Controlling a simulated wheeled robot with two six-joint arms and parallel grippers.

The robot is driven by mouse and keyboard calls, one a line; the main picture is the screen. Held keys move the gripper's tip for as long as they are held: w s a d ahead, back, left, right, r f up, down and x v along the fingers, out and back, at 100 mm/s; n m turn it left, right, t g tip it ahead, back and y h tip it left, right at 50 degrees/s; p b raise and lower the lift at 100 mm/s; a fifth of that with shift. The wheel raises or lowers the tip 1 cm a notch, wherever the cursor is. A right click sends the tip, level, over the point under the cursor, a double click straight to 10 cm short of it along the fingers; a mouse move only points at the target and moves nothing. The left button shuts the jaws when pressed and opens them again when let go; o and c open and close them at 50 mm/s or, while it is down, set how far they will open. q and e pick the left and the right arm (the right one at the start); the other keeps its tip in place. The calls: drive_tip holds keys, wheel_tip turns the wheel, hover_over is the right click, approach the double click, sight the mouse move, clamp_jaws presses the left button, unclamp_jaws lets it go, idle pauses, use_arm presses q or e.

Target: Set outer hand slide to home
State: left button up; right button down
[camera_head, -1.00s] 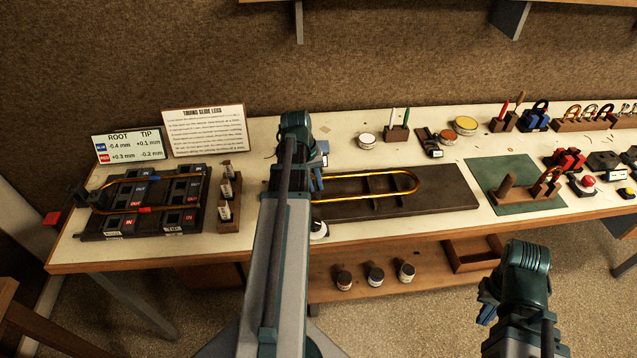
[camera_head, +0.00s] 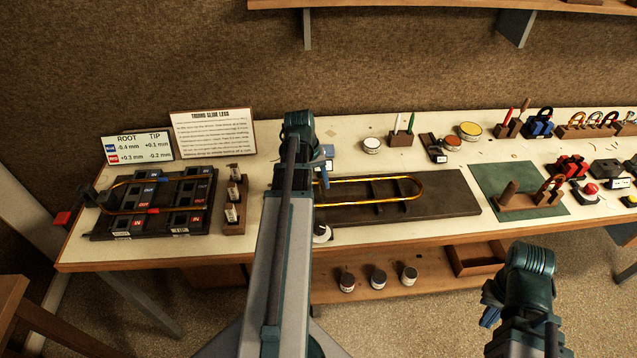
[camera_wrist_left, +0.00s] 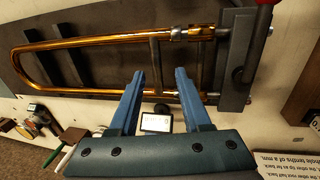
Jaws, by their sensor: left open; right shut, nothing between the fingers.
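A long gold U-shaped slide (camera_head: 370,203) lies on a dark board in the middle of the bench, its bend to the right. In the left wrist view the slide (camera_wrist_left: 100,42) runs from its bend at left to a dark end block at right. My left gripper (camera_head: 322,178) is at the slide's left end in the head view. In the left wrist view its blue fingers (camera_wrist_left: 160,80) are open, overlapping the lower tube; contact cannot be told. A second brass tube (camera_head: 125,211) with blue and red bands sits on the left fixture. My right gripper (camera_head: 489,306) is shut and empty, before the bench.
The dark fixture (camera_head: 105,228) with labelled blocks is at the left, beside a small wooden rack (camera_head: 236,212). Two signs stand behind. A green mat (camera_head: 495,178) with a wooden stand is right of the board (camera_head: 455,198). Jars (camera_head: 378,279) stand on the lower shelf.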

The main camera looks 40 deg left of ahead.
use_arm(q)
wheel_tip(320, 180, up, 12)
drive_tip(key=s+a+p, duration=0.1)
drive_tip(key=p, duration=0.9)
drive_tip(key=shift+s+a+f+p, duration=0.25)
drive_tip(key=shift+s+p, duration=0.05)
drive_tip(key=shift+s, duration=0.1)
use_arm(e)
wheel_tip(320, 180, up, 12)
drive_tip(key=shift+f, duration=0.25)
use_arm(q)
drive_tip(key=shift+d+f, duration=0.1)
use_arm(e)
drive_tip(key=shift+f, duration=0.1)
